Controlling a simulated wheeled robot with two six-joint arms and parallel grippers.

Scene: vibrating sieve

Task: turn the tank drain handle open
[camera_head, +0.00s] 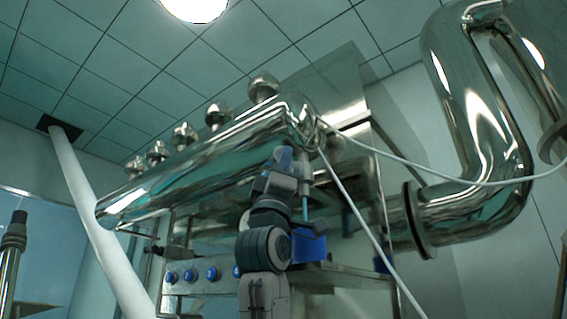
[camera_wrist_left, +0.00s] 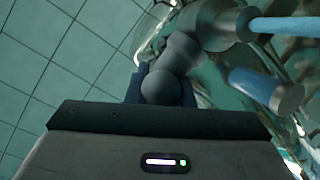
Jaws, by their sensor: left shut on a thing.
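My left arm rises from the bottom centre in the head view, and its gripper (camera_head: 285,160) is up against the near end of the big shiny tank (camera_head: 205,165). In the left wrist view, a dark grey handle with a round ball end (camera_wrist_left: 165,85) sits right in front of the gripper body, at the jaws. A blue jaw part shows beside the ball. The gripper is shut on this handle. A grey stem runs from the ball up and right to a pale blue rod (camera_wrist_left: 285,27). In the head view the handle is mostly hidden by my gripper. My right gripper is in neither view.
Several blue knobs (camera_head: 190,276) line the panel below the tank. A blue cylinder with a grey end (camera_wrist_left: 265,90) is close by. A large bent steel pipe (camera_head: 490,150) stands at right. Thin white hoses (camera_head: 365,225) hang near my arm.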

